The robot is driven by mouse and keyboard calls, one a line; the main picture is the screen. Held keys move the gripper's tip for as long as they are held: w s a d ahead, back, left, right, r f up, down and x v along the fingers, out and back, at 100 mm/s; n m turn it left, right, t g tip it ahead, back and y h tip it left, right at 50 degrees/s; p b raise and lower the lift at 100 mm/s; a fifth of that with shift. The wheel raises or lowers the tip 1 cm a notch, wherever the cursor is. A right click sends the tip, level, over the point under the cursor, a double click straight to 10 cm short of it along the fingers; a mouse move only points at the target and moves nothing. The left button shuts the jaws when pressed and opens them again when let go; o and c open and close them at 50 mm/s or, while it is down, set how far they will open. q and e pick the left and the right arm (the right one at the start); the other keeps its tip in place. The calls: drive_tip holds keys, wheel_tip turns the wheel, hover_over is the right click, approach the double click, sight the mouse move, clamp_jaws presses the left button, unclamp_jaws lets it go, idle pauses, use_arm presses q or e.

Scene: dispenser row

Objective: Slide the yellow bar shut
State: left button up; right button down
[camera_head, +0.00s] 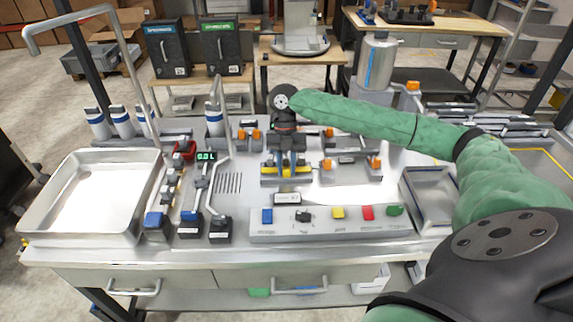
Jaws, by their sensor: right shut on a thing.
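The yellow bar (270,170) lies low across a grey fixture in the middle of the bench, and yellow also shows to the right of my gripper. My right gripper (289,166) points down onto this bar from behind, and its fingers are shut on it. The gripper body hides the middle of the bar and part of its fixture. How far the bar is slid cannot be told. My right arm, in a green sleeve, reaches in from the right edge. My left gripper is not in view.
A control panel (330,228) with several coloured buttons lies in front. A metal tray (60,238) stands at left, beside several dispensers and a small display (205,156). Orange-ended fixtures (350,175) flank the bar at right. A smaller tray (432,220) is further right.

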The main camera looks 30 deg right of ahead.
drive_tip(key=c, duration=1.2)
unclamp_jaws()
drive_tip(key=shift+w+d+r, duration=0.1)
drive_tip(key=shift+w+d, duration=0.05)
drive_tip(key=shift+d, duration=0.05)
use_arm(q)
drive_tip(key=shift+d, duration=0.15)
use_arm(e)
drive_tip(key=shift+a, duration=0.1)
drive_tip(key=shift+w+r, duration=0.15)
drive_tip(key=shift+r, duration=0.05)
drive_tip(key=b+v, duration=0.2)
drive_tip(key=v, duration=0.4)
drive_tip(key=shift+r, duration=0.15)
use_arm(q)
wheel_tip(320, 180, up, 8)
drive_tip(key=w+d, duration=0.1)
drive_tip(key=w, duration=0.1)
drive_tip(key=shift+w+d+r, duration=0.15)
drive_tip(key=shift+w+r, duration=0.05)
use_arm(e)
drive_tip(key=shift+w+r, duration=0.1)
drive_tip(key=shift+r, duration=0.35)
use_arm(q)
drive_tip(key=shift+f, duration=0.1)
